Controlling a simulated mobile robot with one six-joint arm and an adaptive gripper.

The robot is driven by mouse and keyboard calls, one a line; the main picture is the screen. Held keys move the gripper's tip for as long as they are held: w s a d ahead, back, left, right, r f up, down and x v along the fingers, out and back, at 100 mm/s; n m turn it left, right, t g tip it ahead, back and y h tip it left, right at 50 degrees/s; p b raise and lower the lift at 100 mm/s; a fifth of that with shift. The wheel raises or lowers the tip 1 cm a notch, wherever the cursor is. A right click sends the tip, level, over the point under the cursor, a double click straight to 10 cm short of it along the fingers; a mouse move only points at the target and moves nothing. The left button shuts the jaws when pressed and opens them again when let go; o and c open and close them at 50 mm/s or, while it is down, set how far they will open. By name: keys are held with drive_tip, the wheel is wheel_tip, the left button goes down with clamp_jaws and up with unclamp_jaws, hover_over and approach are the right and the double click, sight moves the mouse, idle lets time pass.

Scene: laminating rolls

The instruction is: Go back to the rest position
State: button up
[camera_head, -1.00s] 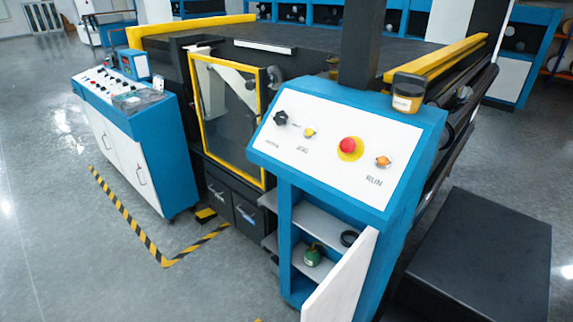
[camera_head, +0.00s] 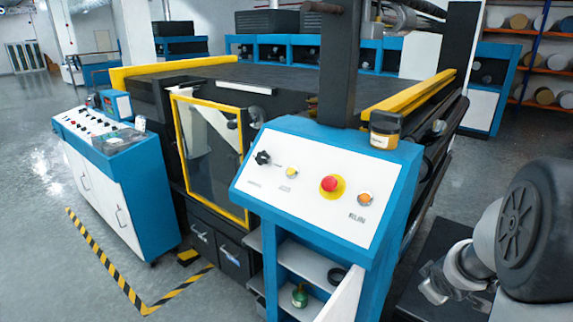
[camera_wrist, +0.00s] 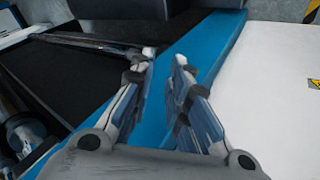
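My gripper (camera_wrist: 166,58) shows in the wrist view with its two fingers apart and nothing between them. Beyond the fingertips is a blue edge strip (camera_wrist: 200,45), with a white surface on the right and a dark area on the left. In the head view, part of my arm (camera_head: 515,235) shows at the right edge, beside the control console. The gripper's fingers cannot be made out clearly there.
A blue console (camera_head: 325,190) with a red button (camera_head: 328,184) stands in the middle, with an amber jar (camera_head: 385,128) on its top edge. A blue-and-white cabinet (camera_head: 110,185) stands left. A yellow-framed door (camera_head: 210,155) lies between. Floor at the left is open.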

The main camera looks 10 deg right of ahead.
drive_tip(key=s+a+r+m, duration=0.2)
drive_tip(key=a+r, duration=0.4)
drive_tip(key=r, duration=0.2)
drive_tip(key=s+a+r+m+y, duration=0.1)
drive_tip(key=s+a+r+y, duration=0.1)
drive_tip(key=s+a, duration=0.8)
drive_tip(key=s+a+r+m+g+y, duration=0.1)
drive_tip(key=s+a+r, duration=0.3)
drive_tip(key=s+a, duration=0.6)
drive_tip(key=a+m, duration=0.1)
drive_tip(key=a, duration=0.1)
drive_tip(key=shift+a+r+y, duration=0.3)
drive_tip(key=shift+r+y, duration=0.1)
